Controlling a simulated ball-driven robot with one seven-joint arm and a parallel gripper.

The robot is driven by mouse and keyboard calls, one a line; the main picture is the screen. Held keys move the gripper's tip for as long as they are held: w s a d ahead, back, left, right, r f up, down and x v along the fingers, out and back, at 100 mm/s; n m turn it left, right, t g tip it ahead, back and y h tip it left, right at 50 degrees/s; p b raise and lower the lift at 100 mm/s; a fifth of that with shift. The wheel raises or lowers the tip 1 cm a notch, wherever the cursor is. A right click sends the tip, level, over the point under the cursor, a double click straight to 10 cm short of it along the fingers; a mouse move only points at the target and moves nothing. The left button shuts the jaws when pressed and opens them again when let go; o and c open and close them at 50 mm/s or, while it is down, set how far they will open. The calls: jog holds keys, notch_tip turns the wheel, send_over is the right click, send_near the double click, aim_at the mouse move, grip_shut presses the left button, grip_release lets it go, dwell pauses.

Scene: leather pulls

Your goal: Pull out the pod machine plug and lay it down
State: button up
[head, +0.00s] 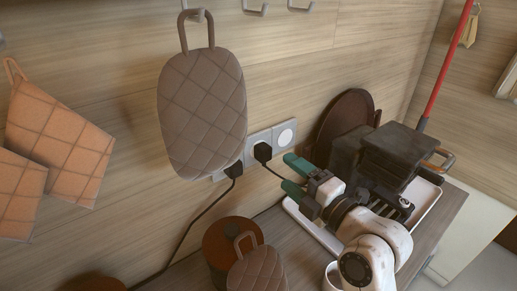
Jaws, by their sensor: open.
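A black plug (263,152) sits in the wall socket strip (259,138), and its cord runs down to the right, behind my gripper. A second black plug (234,170) sits further left in the strip, partly behind a hanging quilted mitt; its cord runs down to the left. I cannot tell for certain which plug belongs to the pod machine. My gripper (286,173) has teal fingers spread apart, open and empty. It points at the wall, just right of the right plug and apart from it in the picture. A dark boxy machine (393,152) stands behind my arm.
The brown quilted mitt (203,110) hangs from a hook close to the sockets. A lidded brown canister (226,246), another quilted mitt (257,272) and a white mug (333,275) are below. A white tray (449,201) and a round brown board (342,115) are at right.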

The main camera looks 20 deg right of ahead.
aim_at(268, 156)
jog(key=shift+w, duration=0.1)
jog(key=p+x, duration=0.1)
jog(key=x, duration=0.6)
jog(key=shift+f+p, duration=0.15)
jog(key=shift+p, duration=0.15)
jog(key=shift+x, duration=0.9)
jog(key=shift+b, duration=1.15)
grip_shut()
jog(key=shift+b+v, duration=0.9)
jog(key=shift+v, duration=2.1)
